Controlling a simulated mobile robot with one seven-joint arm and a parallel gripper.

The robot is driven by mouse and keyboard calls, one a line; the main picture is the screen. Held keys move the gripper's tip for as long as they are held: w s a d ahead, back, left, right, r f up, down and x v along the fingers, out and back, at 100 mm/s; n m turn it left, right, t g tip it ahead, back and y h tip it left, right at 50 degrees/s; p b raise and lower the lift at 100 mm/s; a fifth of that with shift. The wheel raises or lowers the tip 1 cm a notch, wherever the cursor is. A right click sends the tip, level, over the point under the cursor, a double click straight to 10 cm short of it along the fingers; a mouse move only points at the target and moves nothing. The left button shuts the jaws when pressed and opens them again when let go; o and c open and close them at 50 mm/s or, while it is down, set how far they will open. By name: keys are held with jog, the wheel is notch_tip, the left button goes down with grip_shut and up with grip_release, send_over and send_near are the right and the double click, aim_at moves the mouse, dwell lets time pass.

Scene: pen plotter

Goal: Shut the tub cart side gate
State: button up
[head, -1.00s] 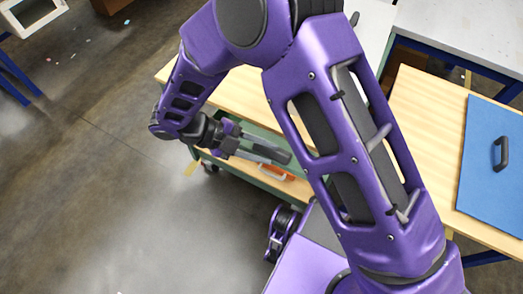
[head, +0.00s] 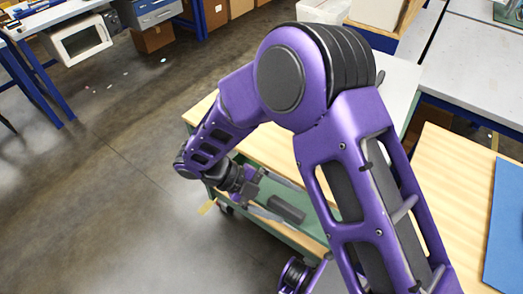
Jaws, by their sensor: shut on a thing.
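The tub cart (head: 205,108) has a pale wooden top and a green body, and stands at the middle behind my arm. A green panel on its near side, which looks like the side gate (head: 270,160), shows behind my gripper; my arm hides much of it, and its exact angle is unclear. My gripper (head: 277,212) is at this near side of the cart, its grey fingers pointing right. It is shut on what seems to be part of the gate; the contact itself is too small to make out.
A wooden table (head: 450,195) with a blue panel (head: 507,230) stands at the right. Grey workbenches (head: 478,70) are behind it. A white microwave-like box (head: 80,40) and blue-legged benches are at the far left. The concrete floor (head: 100,200) left of the cart is clear.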

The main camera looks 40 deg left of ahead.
jog(key=w+a+r, duration=0.3)
jog(key=a+r, duration=0.3)
jog(key=a, duration=0.1)
jog(key=w+a+r, duration=0.3)
jog(key=a+r, duration=0.3)
jog(key=a, duration=0.1)
jog(key=shift+r, duration=0.15)
dwell(1.3)
jog(key=shift+s+r, duration=0.1)
jog(key=shift+s, duration=0.05)
dwell(0.3)
